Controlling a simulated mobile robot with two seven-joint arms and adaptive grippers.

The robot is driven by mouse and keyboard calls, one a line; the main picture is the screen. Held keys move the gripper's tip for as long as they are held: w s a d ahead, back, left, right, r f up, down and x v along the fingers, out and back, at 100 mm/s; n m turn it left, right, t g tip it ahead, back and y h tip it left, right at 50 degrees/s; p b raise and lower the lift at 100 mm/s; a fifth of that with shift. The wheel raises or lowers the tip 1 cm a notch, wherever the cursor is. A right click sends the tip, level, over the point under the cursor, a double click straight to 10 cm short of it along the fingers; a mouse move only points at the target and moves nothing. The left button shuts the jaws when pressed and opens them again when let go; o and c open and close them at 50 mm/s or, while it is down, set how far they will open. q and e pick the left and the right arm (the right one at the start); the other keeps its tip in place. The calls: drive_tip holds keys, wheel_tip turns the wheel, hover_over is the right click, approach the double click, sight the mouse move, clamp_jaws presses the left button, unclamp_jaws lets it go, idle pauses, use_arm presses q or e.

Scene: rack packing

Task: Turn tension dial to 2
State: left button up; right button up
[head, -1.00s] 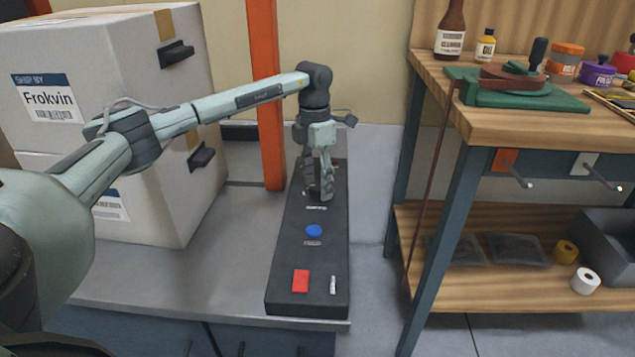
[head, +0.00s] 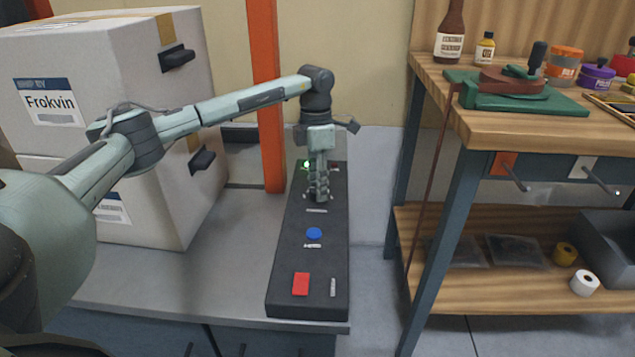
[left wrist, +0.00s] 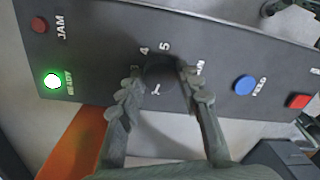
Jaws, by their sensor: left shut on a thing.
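The black control panel (head: 310,265) lies on the grey table, and fills much of the left wrist view (left wrist: 215,60). The black tension dial (left wrist: 160,68) sits between the fingers of my left gripper (left wrist: 160,80). The numbers 4, 5 and 1 show around it; the 2 and the dial's pointer cannot be made out. In the head view my left gripper (head: 318,193) points down at the panel's far part, shut on the dial and hiding it.
A green light (left wrist: 52,80) is lit beside a dark red JAM lamp (left wrist: 40,25). A blue button (head: 314,233), a red button (head: 300,284) and a small switch (head: 333,287) are nearer. White boxes (head: 105,60) and an orange post (head: 268,110) stand close by.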

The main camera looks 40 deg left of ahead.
use_arm(q)
drive_tip(key=shift+m, duration=1.2)
drive_tip(key=m, duration=0.3)
drive_tip(key=shift+w+m+p, duration=0.1)
drive_tip(key=shift+m+p, duration=0.3)
use_arm(e)
drive_tip(key=f, duration=0.3)
drive_tip(key=shift+w+a, duration=0.15)
drive_tip(key=shift+a, duration=0.05)
use_arm(q)
drive_tip(key=shift+m, duration=0.3)
drive_tip(key=shift+d, duration=0.1)
use_arm(e)
drive_tip(key=shift+w+d+r, duration=0.15)
drive_tip(key=shift+d, duration=0.05)
use_arm(q)
drive_tip(key=o, duration=1.1)
drive_tip(key=shift+o, duration=0.3)
drive_tip(key=shift+r, duration=0.1)
wheel_tip(320, 180, up, 12)
drive_tip(key=shift+w, duration=0.35)
use_arm(e)
drive_tip(key=shift+a, duration=0.1)
